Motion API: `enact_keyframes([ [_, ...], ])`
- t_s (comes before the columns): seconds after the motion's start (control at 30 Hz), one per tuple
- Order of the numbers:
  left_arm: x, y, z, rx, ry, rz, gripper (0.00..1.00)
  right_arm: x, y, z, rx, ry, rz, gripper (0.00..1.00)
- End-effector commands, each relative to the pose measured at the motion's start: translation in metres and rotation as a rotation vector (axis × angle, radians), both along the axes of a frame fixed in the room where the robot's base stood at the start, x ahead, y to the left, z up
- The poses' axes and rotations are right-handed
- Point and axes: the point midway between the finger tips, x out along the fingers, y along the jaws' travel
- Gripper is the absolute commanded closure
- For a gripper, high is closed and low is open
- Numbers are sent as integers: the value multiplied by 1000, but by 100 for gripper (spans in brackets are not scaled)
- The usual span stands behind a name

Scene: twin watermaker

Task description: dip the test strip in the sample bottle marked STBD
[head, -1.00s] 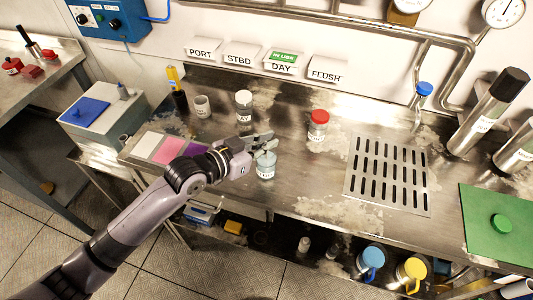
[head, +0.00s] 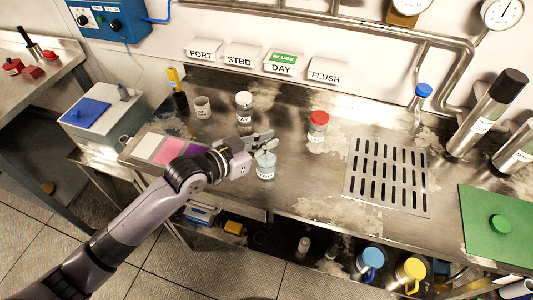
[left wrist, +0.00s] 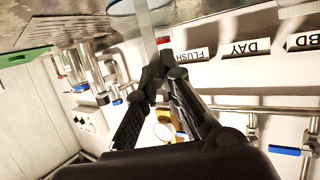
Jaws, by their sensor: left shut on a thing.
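My left gripper (head: 268,143) is shut just above an open bottle (head: 265,168) of pale blue liquid near the counter's front. The bottle's label is too small to read, so I cannot tell whether it says STBD. In the left wrist view my left fingers (left wrist: 163,68) hold the pale, narrow test strip (left wrist: 146,35). The strip runs up the picture to a round, clear rim (left wrist: 122,7), cut off at the top edge. I cannot tell whether its tip is in the liquid. My right gripper is not in view.
A white-capped bottle (head: 244,108) and a red-capped bottle (head: 318,127) stand behind. A beaker (head: 202,107) and a colour card (head: 172,150) are at left. Wall signs read PORT, STBD (head: 240,57), DAY and FLUSH. A slotted drain (head: 388,175) lies to the right.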

Motion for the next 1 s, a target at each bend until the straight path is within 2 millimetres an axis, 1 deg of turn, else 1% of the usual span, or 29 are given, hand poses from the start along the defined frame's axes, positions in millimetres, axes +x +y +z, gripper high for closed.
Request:
enact_keyframes([
  [0.03,0,0,7,0,-1,0,100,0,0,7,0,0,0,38],
  [0.1,0,0,13,1,-1,0,100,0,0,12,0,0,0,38],
  [1.0,0,0,76,1,-1,0,100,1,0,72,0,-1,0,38],
])
